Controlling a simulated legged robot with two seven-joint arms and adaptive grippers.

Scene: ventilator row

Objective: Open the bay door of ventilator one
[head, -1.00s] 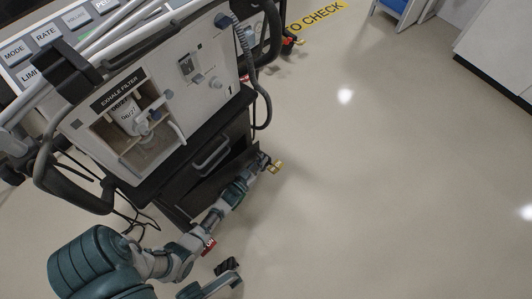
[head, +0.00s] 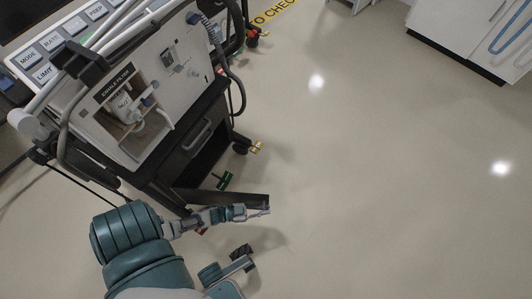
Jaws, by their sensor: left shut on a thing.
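Ventilator one is the near unit (head: 125,75) at the left, with an exhale filter window. Under its handled drawer front (head: 193,132), a dark bay (head: 208,162) is exposed. The dark bay door (head: 222,197) stands swung out from the cart, its free edge toward the right of the picture. My left gripper (head: 262,210) is shut on the door near that free edge. The fingertips are small here, so the exact hold is hard to see.
A caster with a yellow pedal (head: 256,147) and a small green piece (head: 224,180) lie low beside the bay. White cabinets (head: 455,30) stand at the top right. The floor (head: 390,190) to the right is clear.

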